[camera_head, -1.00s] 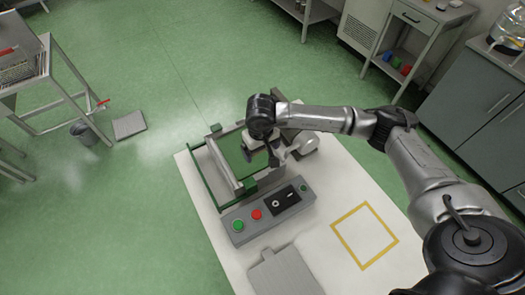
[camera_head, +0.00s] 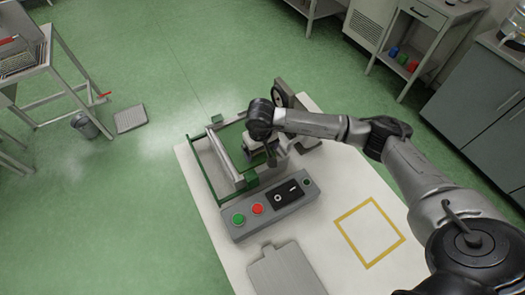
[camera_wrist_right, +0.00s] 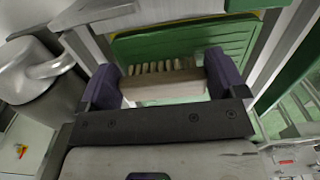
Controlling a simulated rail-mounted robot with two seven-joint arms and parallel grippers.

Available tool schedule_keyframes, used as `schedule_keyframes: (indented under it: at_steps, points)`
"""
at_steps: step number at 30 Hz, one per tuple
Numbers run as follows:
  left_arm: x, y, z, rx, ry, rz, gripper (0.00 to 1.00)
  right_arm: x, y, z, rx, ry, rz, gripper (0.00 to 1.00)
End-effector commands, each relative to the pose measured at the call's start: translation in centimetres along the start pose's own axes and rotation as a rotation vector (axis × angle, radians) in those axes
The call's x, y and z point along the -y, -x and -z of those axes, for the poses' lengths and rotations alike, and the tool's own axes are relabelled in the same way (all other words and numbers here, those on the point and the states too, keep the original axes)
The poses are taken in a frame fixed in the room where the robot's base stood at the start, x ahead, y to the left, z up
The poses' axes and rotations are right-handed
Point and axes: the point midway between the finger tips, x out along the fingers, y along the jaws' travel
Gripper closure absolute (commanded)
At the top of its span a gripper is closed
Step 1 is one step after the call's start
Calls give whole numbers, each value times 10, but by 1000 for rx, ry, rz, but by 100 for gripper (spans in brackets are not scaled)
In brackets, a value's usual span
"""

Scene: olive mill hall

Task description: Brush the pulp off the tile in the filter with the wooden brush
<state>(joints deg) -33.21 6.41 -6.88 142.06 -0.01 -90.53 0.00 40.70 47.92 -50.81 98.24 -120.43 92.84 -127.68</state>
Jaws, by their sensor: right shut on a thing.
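My right gripper (camera_head: 258,153) is over the green-framed filter (camera_head: 206,176) on the white table; my arm partly covers that area in the head view. In the right wrist view my right gripper (camera_wrist_right: 165,80) is shut on the wooden brush (camera_wrist_right: 160,90), a pale block with light bristles pointing away from me. Beyond the bristles is a green ridged plate (camera_wrist_right: 185,42), which looks like the tile in the filter. I cannot tell whether the bristles touch it. I cannot make out any pulp. My left gripper is not in view.
A grey control box (camera_head: 268,208) with green and red buttons stands in front of the filter. A grey tray (camera_head: 287,272) lies near the table's front. A yellow square outline (camera_head: 368,232) marks bare table at right. A metal jug (camera_wrist_right: 40,75) stands close to the left in the wrist view.

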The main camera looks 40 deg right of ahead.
Motion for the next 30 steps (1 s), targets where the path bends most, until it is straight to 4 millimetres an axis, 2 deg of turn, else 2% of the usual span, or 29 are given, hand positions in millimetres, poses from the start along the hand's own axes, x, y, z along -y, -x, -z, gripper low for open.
schedule_keyframes:
  at_steps: [7,9,22,24,26,30]
  points:
    - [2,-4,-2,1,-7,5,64,-6,-2,21,-1,-12,1,36]
    - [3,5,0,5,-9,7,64,2,3,21,3,3,2,36]
    - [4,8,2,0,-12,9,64,10,-1,-17,2,21,-1,36]
    - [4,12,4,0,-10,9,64,8,6,-16,1,15,-1,36]
    - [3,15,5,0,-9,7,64,7,24,-16,-5,15,0,36]
    - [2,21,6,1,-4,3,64,5,34,-17,0,11,-1,36]
